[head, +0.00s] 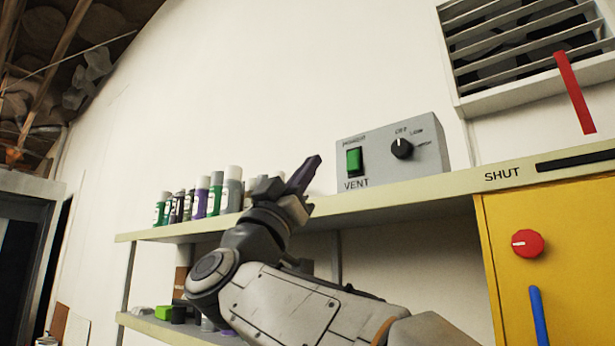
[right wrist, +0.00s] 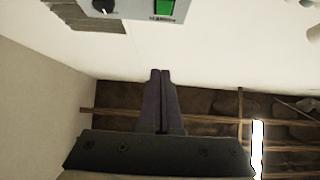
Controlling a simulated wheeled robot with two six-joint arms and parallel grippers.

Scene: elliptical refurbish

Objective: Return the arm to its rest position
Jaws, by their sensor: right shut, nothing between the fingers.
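My right arm reaches up from the bottom of the head view. Its gripper (head: 313,165) is raised in front of the shelf, left of the grey vent control box (head: 425,158), and points up and to the right. In the right wrist view the two dark purple fingers (right wrist: 160,75) lie together, shut with nothing between them. The box also shows upside down at the top of the right wrist view (right wrist: 140,10), apart from the fingers. My left gripper is in neither view.
A long shelf (head: 400,198) runs along the white wall, with several spray cans (head: 201,198) on its left part. A lower shelf (head: 160,328) holds small items. A yellow cabinet (head: 570,225) with a red knob and blue handle stands right. A louvred vent (head: 530,40) is above.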

